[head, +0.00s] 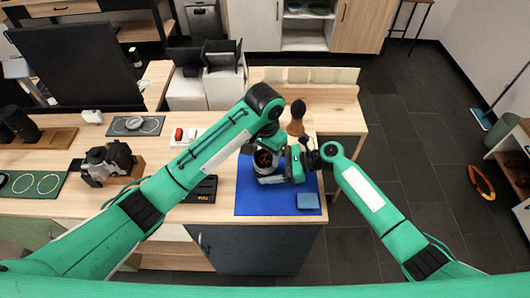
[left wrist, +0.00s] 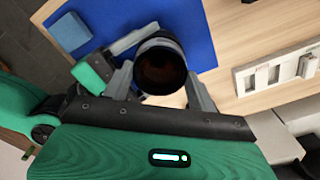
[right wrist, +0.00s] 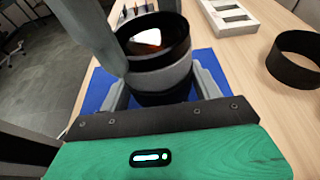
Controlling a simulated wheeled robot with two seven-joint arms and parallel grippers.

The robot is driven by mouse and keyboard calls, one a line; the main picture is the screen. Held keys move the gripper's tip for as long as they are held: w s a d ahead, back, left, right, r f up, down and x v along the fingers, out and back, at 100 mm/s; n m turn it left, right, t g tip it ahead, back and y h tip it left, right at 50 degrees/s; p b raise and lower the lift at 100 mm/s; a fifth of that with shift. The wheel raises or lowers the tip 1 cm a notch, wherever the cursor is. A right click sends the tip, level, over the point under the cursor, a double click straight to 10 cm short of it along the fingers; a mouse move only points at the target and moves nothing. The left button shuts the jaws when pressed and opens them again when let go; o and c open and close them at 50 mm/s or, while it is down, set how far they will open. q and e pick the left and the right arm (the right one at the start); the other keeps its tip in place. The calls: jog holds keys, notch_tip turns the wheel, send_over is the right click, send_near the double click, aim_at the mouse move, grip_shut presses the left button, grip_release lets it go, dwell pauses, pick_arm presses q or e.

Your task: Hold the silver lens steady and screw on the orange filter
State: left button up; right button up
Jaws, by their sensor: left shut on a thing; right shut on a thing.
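The silver lens (right wrist: 160,78) stands upright over the blue mat (head: 255,205), with a silver barrel and a dark lower part. My right gripper (right wrist: 160,95) is shut on it low down, one finger on each side. The orange filter (right wrist: 155,38) is a dark ring with orange-brown glass at the lens's top; I cannot tell whether its thread is engaged. It also shows in the left wrist view (left wrist: 160,72). My left gripper (left wrist: 160,88) is shut on the filter from above. In the head view, my left arm partly hides both.
A blue block (head: 308,201) lies on the mat's front right. A white slotted tray (right wrist: 228,17) and a loose black ring (right wrist: 294,60) are on the wooden table. A camera (head: 108,162) stands further left. A brown pear-shaped object (head: 297,117) stands behind the mat.

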pick_arm(q)
jog(key=shift+a+f, duration=0.1)
jog(key=shift+f, duration=0.05)
jog(key=m, duration=0.2)
jog(key=shift+m, duration=0.3)
jog(key=o, duration=1.2)
jog(key=shift+o, duration=0.5)
jog(key=shift+o, duration=0.7)
jog(key=shift+r, duration=3.6)
